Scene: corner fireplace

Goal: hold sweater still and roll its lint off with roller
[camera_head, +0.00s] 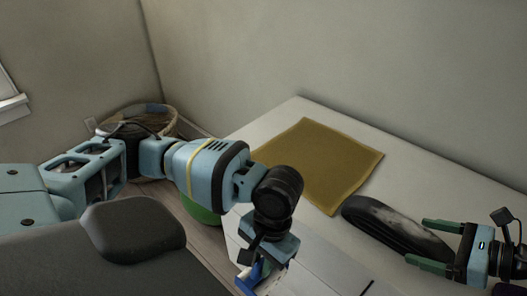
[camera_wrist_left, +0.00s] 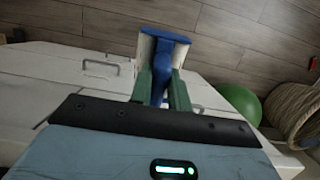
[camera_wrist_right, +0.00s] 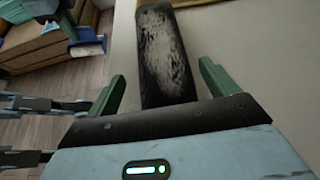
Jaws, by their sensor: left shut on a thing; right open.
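A dark sweater (camera_head: 395,226), folded long and narrow, lies on the white cabinet top (camera_head: 285,125). A pale, fuzzy lint patch shows on it, also in the right wrist view (camera_wrist_right: 160,52). My right gripper (camera_head: 420,242) is open at the sweater's right end; in the right wrist view its fingers (camera_wrist_right: 162,72) are on either side of the sweater, not closed on it. My left gripper (camera_wrist_left: 161,88) is shut on the blue handle of the lint roller (camera_wrist_left: 163,58), which has a pale head. In the head view the roller (camera_head: 246,279) is low, near the cabinet's front, partly hidden by my left wrist.
A mustard-yellow cloth (camera_head: 320,163) lies flat behind the sweater. A green ball (camera_wrist_left: 238,103) and a wicker basket (camera_wrist_left: 293,112) stand on the wooden floor beside the cabinet. The cabinet front has drawer handles (camera_wrist_left: 100,65). Walls stand behind the top.

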